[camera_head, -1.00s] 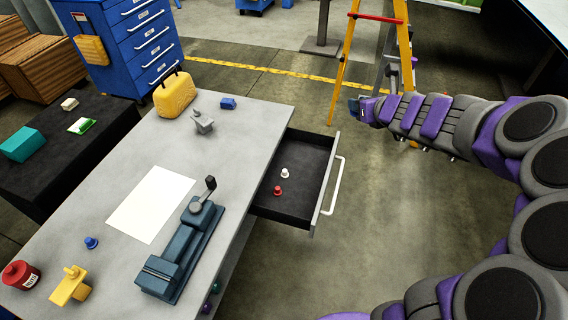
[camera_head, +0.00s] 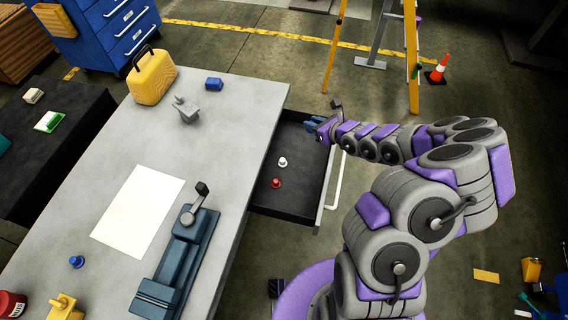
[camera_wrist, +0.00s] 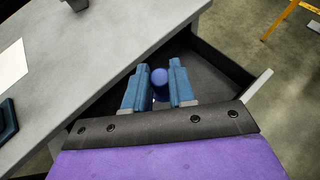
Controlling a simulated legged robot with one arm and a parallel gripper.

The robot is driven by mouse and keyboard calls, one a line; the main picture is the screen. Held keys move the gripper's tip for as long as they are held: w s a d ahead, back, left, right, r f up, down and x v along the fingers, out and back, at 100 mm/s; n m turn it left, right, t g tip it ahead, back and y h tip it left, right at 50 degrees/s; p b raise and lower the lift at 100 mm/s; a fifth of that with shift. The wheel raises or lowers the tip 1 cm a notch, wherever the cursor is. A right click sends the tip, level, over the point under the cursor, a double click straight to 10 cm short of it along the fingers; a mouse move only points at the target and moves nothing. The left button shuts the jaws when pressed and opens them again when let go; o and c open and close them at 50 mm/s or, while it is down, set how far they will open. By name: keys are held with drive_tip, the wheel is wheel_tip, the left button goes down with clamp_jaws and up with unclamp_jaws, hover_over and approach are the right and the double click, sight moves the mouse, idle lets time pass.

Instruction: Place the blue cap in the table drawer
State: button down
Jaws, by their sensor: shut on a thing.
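A blue cap (camera_wrist: 159,77) with a rounded top shows between my fingers in the wrist view. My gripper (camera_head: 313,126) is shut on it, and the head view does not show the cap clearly. The drawer (camera_head: 299,149) is pulled out from the right side of the grey table. In the head view my gripper is over the drawer's far end. The drawer also shows beneath my fingers in the wrist view (camera_wrist: 215,75). A white cap (camera_head: 282,162) and a red cap (camera_head: 276,183) stand inside it. Another blue cap (camera_head: 77,262) stands on the table.
A yellow ladder (camera_head: 412,60) stands beyond the drawer.

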drive_tip(key=s+f, duration=0.5)
drive_tip(key=f, duration=0.7)
drive_tip(key=shift+w+d+f+b, duration=0.3)
drive_tip(key=shift+w+f+b, duration=0.55)
drive_tip(key=shift+w, duration=1.85)
drive_tip(key=shift+w+d+f+b, duration=0.25)
drive_tip(key=shift+w+f+b, duration=0.6)
drive_tip(key=shift+w, duration=1.85)
drive_tip(key=shift+w+d+f+b, duration=0.45)
drive_tip(key=shift+w+f, duration=0.6)
drive_tip(key=shift+w, duration=1.65)
drive_tip(key=shift+a+r, duration=0.1)
